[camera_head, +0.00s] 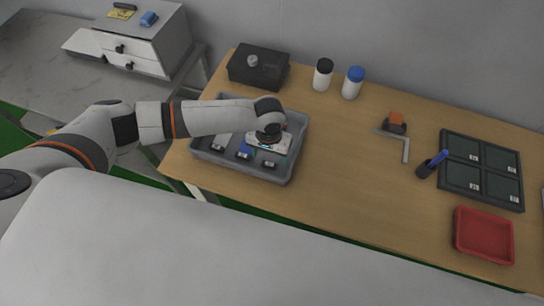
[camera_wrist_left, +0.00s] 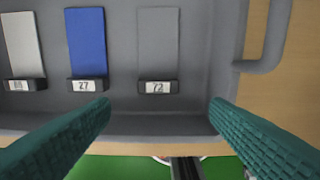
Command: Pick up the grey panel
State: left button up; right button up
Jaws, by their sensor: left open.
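The grey panel (camera_wrist_left: 158,42) stands in a dark holder with a label reading 72, inside the grey tray (camera_wrist_left: 205,124). In the left wrist view a blue panel (camera_wrist_left: 86,40) labelled 27 and a whitish panel (camera_wrist_left: 23,45) stand to its left. My left gripper (camera_wrist_left: 160,106) is open and empty, its two green fingers apart on either side of the grey panel's column in the picture, without visible contact. In the head view the left gripper (camera_head: 268,138) is over the grey tray (camera_head: 241,171) and hides much of the grey panel. My right gripper is not in view.
A black box (camera_head: 258,67) stands behind the tray, with two bottles (camera_head: 323,75) (camera_head: 353,83) to its right. A metal bracket (camera_head: 405,147), a dark compartment tray (camera_head: 482,170) and a red tray (camera_head: 484,236) are farther right. The wooden table's middle (camera_head: 345,190) is clear.

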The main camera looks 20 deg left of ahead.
aim_at(269, 164)
pick_arm(q)
jog(key=shift+w+a+f+p, duration=0.1)
jog(key=shift+f+p, duration=0.15)
jog(key=shift+f, duration=1.3)
jog(key=shift+w+f+p, duration=0.1)
jog(key=shift+f+p, duration=0.15)
jog(key=shift+f, duration=1.3)
jog(key=shift+c, duration=0.5)
jog(key=c, duration=1)
jog(key=shift+o, duration=0.2)
jog(key=shift+r, duration=0.1)
